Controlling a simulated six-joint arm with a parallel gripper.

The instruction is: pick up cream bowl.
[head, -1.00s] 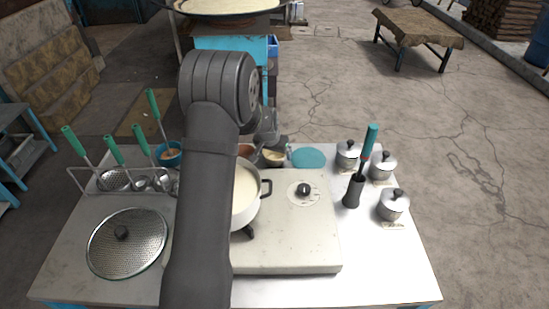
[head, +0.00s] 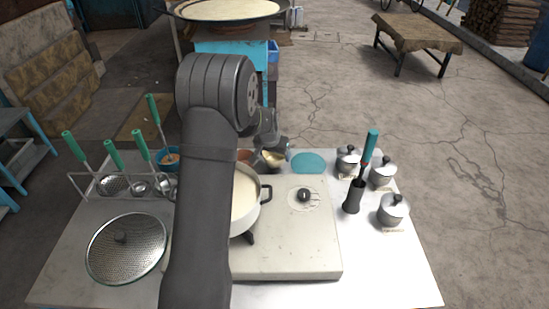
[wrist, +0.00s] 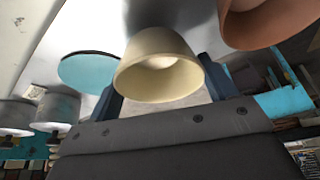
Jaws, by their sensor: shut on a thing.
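The cream bowl (wrist: 158,68) is small and pale yellow, and it fills the middle of the wrist view between the two fingers of my gripper (wrist: 165,88). The fingers are shut on its sides. In the head view the cream bowl (head: 272,158) shows at the back of the table, partly hidden by my gripper (head: 272,145). I cannot tell whether its base touches the table.
A brown bowl (wrist: 262,20) stands close beside it. A teal disc (head: 308,163) lies to its right. A white pot (head: 246,200) sits on the stove (head: 290,250) in front. Lidded metal pots (head: 392,210) stand at the right.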

